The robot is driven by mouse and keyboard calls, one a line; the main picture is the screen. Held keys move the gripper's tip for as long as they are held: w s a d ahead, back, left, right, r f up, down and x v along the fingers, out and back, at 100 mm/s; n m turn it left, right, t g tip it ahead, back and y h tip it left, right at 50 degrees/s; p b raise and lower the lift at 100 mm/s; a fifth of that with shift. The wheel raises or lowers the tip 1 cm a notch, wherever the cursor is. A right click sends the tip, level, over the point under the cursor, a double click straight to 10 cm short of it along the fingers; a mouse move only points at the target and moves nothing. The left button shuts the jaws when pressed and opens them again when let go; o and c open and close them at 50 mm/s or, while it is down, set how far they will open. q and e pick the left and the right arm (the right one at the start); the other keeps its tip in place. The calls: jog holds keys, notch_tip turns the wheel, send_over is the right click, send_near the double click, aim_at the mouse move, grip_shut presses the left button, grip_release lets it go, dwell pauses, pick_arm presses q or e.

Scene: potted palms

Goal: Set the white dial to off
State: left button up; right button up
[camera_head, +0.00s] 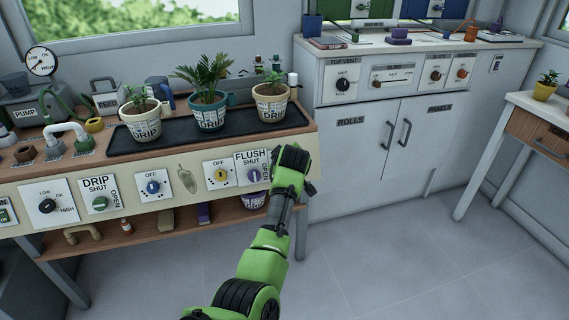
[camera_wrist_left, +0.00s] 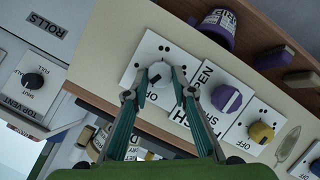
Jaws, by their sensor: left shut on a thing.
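The white dial (camera_wrist_left: 161,71) sits on a white plate (camera_wrist_left: 149,48) with black dots, at the end of the cream panel, beside the purple flush dial (camera_wrist_left: 227,98). My left gripper (camera_wrist_left: 160,88) is shut on the white dial, one finger on each side. A dark mark shows on the dial's face; the lower part of its plate is hidden by the fingers. In the head view my green left arm covers the white dial and the gripper's tips. My right gripper is in neither view.
A yellow dial (camera_head: 221,175) and a blue dial (camera_head: 153,187) are further left on the same panel. Three potted plants stand on a black tray (camera_head: 117,146) above. The white cabinet (camera_head: 358,150) stands right of the bench. The floor at right is clear.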

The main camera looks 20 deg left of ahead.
pick_arm(q)
jog(key=o, duration=1.1)
jog(key=shift+r, duration=0.1)
notch_tip(320, 180, up, 10)
jog(key=shift+f, duration=0.1)
